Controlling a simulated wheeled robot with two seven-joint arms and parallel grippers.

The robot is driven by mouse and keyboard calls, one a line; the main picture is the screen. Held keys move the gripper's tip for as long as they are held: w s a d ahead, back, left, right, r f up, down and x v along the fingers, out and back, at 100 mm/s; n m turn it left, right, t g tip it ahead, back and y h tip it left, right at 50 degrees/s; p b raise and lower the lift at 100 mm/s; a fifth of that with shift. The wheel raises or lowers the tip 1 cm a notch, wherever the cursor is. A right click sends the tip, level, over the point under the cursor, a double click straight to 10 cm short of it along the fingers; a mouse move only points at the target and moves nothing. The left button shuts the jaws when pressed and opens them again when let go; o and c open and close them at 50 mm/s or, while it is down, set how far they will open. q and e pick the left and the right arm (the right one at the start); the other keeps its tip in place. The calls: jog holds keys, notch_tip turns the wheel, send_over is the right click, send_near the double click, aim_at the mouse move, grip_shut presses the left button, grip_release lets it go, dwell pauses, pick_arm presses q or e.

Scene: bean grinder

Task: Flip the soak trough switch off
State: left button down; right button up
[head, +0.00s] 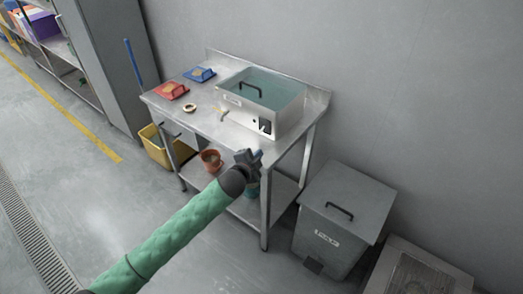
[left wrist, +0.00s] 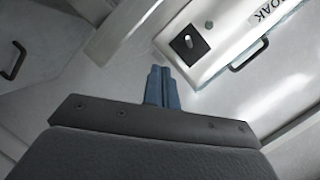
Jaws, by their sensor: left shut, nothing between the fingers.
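The soak trough (head: 283,112) is a steel box of water with a black handle, standing on the right part of a metal table. Its switch (head: 265,126) is on a dark plate on the trough's front face. In the left wrist view the switch (left wrist: 188,41) shows as a small light lever on a black plate, near the "SOAK" label (left wrist: 271,15). My left gripper (head: 257,154) is shut and empty, in front of the table edge and a little below the switch, apart from it. Its blue fingers (left wrist: 163,87) point toward the trough front. My right gripper is not in view.
The metal table (head: 205,122) also holds a red tray (head: 171,91), a blue tray (head: 200,75) and a small ring-shaped item (head: 189,107). A grey lidded bin (head: 340,215) stands right of the table. A yellow bucket (head: 158,147) stands at its left.

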pick_arm(q)
jog(key=shift+s+a+f+b, duration=0.15)
jog(key=shift+s+a+f, duration=0.05)
jog(key=shift+s, duration=0.3)
jog(key=shift+s+a+f+b, duration=0.15)
jog(key=shift+s+a+f, duration=0.05)
jog(key=shift+s, duration=0.25)
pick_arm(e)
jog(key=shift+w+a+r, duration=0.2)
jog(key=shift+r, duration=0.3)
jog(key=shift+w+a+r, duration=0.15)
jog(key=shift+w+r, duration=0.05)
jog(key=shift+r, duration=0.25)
